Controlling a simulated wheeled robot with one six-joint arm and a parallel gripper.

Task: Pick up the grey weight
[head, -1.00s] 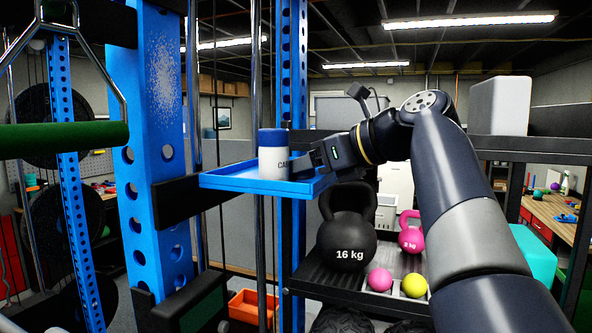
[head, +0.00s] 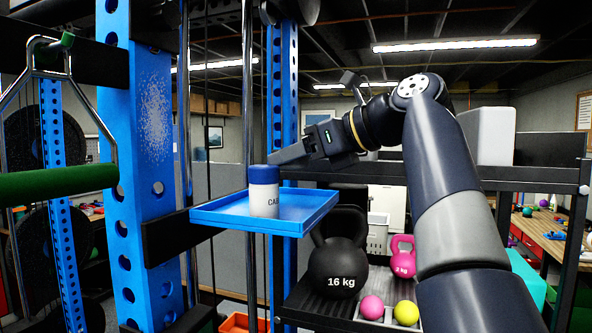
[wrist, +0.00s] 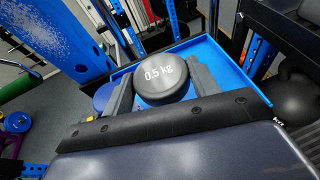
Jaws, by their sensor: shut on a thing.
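The grey weight (wrist: 165,80), marked "0.5 kg", sits between the two fingers of my gripper (wrist: 162,88) in the wrist view. My gripper is shut on it. In the head view my gripper (head: 284,156) is above the blue tray (head: 310,215), its fingers pointing left behind the white canister's blue lid. I cannot make out the weight there. The blue tray also shows beneath the weight in the wrist view (wrist: 232,70).
The white canister (head: 264,202) with a blue lid stands on the tray, close to my fingers. The blue rack upright (head: 155,170) is at left. A black 16 kg kettlebell (head: 338,262), a pink kettlebell (head: 403,256) and small balls sit on the shelf below.

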